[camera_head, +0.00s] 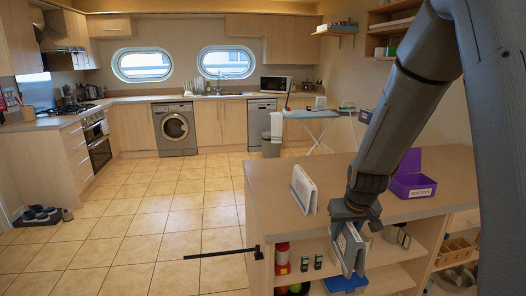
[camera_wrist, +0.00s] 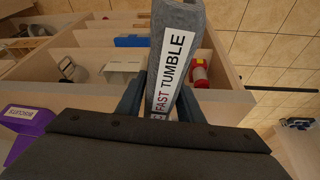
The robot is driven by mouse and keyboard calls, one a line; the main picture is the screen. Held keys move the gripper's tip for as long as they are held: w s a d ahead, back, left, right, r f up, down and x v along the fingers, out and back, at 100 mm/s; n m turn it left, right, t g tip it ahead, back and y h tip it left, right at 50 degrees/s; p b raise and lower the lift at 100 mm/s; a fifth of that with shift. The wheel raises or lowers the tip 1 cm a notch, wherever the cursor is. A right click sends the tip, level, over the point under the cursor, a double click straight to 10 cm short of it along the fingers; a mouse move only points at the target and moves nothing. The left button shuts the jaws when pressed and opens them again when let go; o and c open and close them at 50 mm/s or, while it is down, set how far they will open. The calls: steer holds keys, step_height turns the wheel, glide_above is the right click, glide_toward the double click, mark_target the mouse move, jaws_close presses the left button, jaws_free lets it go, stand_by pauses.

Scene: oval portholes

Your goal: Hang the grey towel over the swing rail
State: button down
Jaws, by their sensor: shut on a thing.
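My gripper (camera_head: 354,216) is shut on a grey slab-like thing, which I take for the grey towel (camera_head: 349,252). It hangs down from the jaws in front of the island's open shelves. In the wrist view the towel (camera_wrist: 184,18) sits between the two fingers and carries a white label reading "FAST TUMBLE". The swing rail (camera_head: 222,252) is a thin black bar sticking out to the left from the island's end, with nothing on it. It also shows in the wrist view (camera_wrist: 280,90), to the right of the towel.
Shoes lie on a tray (camera_head: 42,214) at left.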

steer(key=s+a+f+b, duration=0.1)
steer(key=a+f, duration=0.1)
steer(key=f, duration=0.4)
steer(key=s+a+f+b, duration=0.1)
steer(key=a+f, duration=0.1)
steer(key=f, duration=0.3)
steer(key=shift+s+a+f, duration=0.25)
steer(key=shift+a+f, duration=0.1)
steer(key=shift+f, duration=0.05)
